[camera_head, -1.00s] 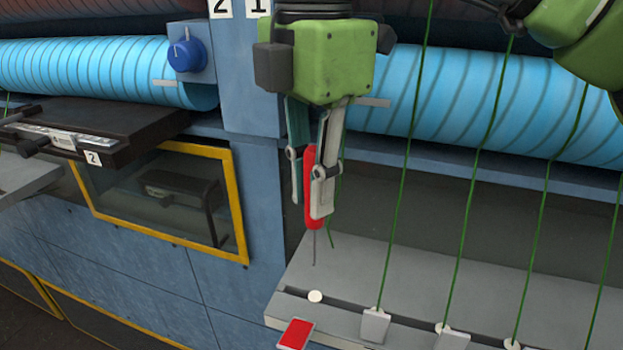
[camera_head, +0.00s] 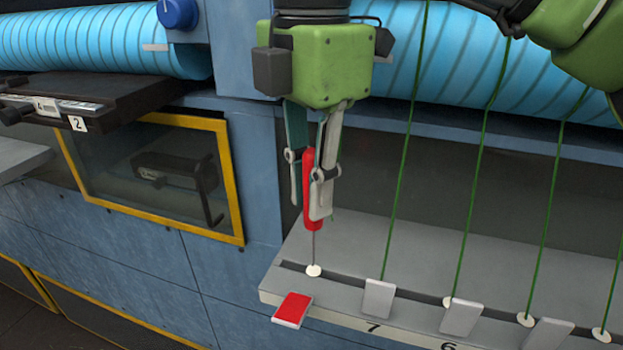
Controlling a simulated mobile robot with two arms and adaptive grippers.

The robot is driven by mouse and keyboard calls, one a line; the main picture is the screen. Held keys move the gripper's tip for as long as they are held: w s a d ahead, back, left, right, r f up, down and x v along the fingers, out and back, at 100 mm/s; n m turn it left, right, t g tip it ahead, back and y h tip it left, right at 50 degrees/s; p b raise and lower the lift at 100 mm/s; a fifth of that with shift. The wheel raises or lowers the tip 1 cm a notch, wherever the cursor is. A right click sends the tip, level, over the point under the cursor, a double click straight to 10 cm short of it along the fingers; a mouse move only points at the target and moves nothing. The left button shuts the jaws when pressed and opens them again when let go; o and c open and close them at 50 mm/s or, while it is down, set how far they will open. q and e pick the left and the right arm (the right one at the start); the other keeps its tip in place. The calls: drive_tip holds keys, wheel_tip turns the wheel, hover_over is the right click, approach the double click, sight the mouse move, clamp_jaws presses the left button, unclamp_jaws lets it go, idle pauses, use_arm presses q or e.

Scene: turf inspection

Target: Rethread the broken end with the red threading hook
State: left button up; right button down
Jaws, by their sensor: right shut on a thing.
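My right gripper (camera_head: 308,206) hangs at the centre of the head view, fingers down, shut on the red handle of the threading hook (camera_head: 310,170). The hook is upright. Its thin grey shaft reaches down to the leftmost white eyelet (camera_head: 314,271) on the grey ledge (camera_head: 345,235); I cannot tell whether the tip is inside it. A red-faced tab (camera_head: 293,309) stands in front of that eyelet. Intact green threads (camera_head: 398,190) run down to the eyelets further right. I cannot make out the broken end now. My left gripper is not in view.
Grey tabs (camera_head: 379,298) and the numbers 7 and 6 line the ledge to the right. A blue cabinet (camera_head: 130,240) with a yellow-framed window (camera_head: 238,190) is at the left, below a dark shelf marked 2 (camera_head: 130,105). Light-blue rollers (camera_head: 90,65) run behind.

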sight(311, 152)
idle(0.3)
drive_tip(key=shift+f, duration=0.15)
idle(0.3)
drive_tip(key=shift+f+b, duration=1.65)
drive_tip(key=shift+b, duration=0.2)
drive_tip(key=shift+r, duration=0.15)
idle(0.5)
drive_tip(key=shift+r+p, duration=2.9)
drive_tip(key=shift+r, duration=0.75)
